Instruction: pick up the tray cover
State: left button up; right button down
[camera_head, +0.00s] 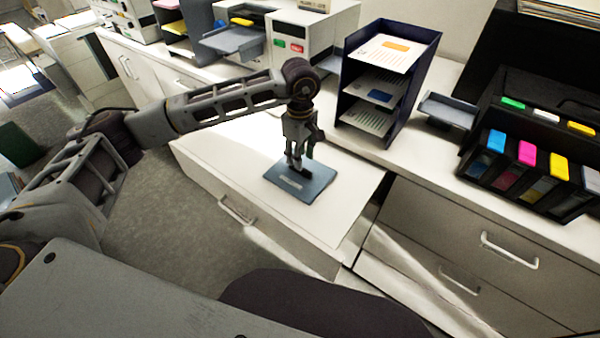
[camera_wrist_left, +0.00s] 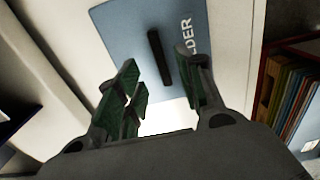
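The tray cover (camera_head: 313,187) is a flat blue-grey plate with a black bar handle (camera_wrist_left: 160,57). It lies on a white surface. In the left wrist view the cover (camera_wrist_left: 125,40) carries light lettering at its right edge, partly hidden by a finger. My left gripper (camera_head: 299,163) points down over the cover, close to its handle. In the left wrist view its green-padded fingers (camera_wrist_left: 157,68) are apart, with the handle between them in the picture. I cannot tell whether they touch it. My right gripper is not in view.
A dark tiered paper rack (camera_head: 388,85) stands behind the white surface (camera_head: 235,140). A black printer with coloured cartridges (camera_head: 530,155) is at the right, with a white machine (camera_head: 300,45) at the back. Drawers with handles (camera_head: 510,250) are below right.

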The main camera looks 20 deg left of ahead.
aim_at(306, 184)
pick_arm(q)
jog(key=shift+s+f+p, duration=0.1)
jog(key=shift+f+p, duration=0.45)
jog(key=shift+f, duration=1.55)
grip_shut()
